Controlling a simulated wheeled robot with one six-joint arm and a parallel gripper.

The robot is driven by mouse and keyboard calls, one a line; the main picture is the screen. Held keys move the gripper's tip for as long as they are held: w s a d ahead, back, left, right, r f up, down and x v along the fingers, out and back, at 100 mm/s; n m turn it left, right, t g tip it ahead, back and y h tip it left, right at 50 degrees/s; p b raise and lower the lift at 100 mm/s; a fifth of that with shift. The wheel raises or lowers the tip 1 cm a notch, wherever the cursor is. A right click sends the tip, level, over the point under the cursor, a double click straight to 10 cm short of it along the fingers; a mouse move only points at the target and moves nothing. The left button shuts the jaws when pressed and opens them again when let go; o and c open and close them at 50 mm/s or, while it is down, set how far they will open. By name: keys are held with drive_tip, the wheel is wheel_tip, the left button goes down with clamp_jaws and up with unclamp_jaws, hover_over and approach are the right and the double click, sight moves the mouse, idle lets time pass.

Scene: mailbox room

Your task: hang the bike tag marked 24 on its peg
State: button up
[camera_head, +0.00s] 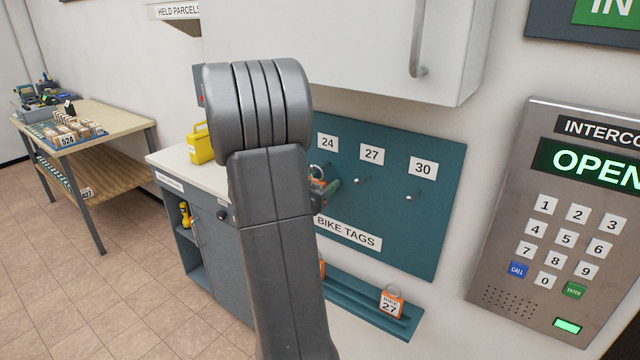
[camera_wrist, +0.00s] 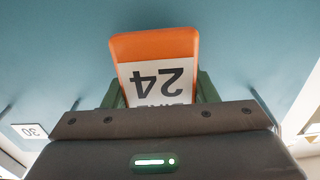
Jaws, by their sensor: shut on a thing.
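The orange bike tag with a white label marked 24 (camera_wrist: 155,72) is between the green fingers of my gripper (camera_wrist: 160,92), upside down in the wrist view. In the head view my gripper (camera_head: 330,192) shows partly behind my arm, shut on the tag, just below the 24 label (camera_head: 327,143) on the teal board (camera_head: 390,225). A metal ring (camera_head: 318,171) shows there by the peg under 24. I cannot tell whether the ring is around the peg or only beside it. My arm hides much of this spot.
The pegs under 27 (camera_head: 357,180) and 30 (camera_head: 409,197) are bare. An orange tag marked 27 (camera_head: 391,302) stands on the ledge (camera_head: 350,290) below. The white wall cabinet (camera_head: 370,45) hangs above the board, and the intercom (camera_head: 560,215) is to its right.

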drive_tip(key=shift+f, duration=0.15)
drive_tip(key=o, duration=1.1)
drive_tip(key=shift+c, duration=0.2)
drive_tip(key=shift+w, duration=0.1)
drive_tip(key=shift+s+a+f, duration=0.1)
drive_tip(key=shift+s+a, duration=0.1)
drive_tip(key=shift+s, duration=0.3)
drive_tip(key=b+v, duration=0.2)
drive_tip(key=v, duration=1.1)
drive_tip(key=shift+b, duration=0.35)
drive_tip(key=shift+w, duration=0.15)
